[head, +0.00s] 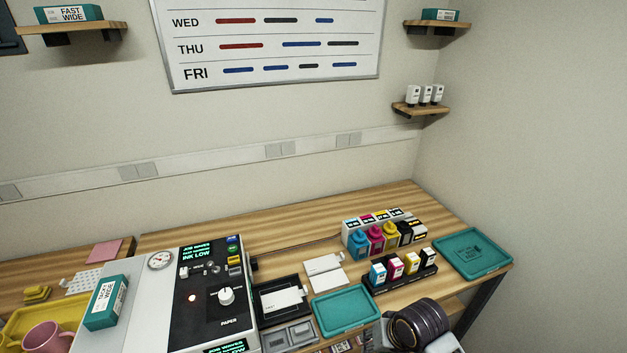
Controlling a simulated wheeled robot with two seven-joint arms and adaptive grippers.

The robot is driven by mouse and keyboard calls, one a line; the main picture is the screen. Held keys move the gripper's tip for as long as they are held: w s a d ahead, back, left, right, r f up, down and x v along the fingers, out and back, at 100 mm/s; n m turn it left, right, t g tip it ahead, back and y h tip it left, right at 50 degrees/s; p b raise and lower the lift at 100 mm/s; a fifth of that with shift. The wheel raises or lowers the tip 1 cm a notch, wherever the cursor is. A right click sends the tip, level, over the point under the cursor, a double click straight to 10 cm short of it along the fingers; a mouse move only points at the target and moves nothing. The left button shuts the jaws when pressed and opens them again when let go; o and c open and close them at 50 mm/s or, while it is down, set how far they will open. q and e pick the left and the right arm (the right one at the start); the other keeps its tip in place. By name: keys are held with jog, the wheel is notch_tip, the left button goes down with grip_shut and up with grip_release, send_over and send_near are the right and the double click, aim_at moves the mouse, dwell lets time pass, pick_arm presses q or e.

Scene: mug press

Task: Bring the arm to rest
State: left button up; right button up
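A dark, ringed, rounded part with grey pieces beside it shows at the bottom edge, right of centre. It looks like a link of my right arm. No fingertips show on it, and my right gripper is not in view. My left arm and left gripper are not in view. The press (214,296) stands at the bottom centre-left with a dark control panel, a white knob and a screen reading INK LOW. A pink mug (44,338) is at the bottom left, cut by the frame edge.
A teal box (106,301) lies on the press's pale top. A teal tray (346,311), a black ink rack (400,276) and several ink bottles (376,240) stand right of the press. Another teal tray (473,252) lies at the table's right corner. Bare wood runs along the back.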

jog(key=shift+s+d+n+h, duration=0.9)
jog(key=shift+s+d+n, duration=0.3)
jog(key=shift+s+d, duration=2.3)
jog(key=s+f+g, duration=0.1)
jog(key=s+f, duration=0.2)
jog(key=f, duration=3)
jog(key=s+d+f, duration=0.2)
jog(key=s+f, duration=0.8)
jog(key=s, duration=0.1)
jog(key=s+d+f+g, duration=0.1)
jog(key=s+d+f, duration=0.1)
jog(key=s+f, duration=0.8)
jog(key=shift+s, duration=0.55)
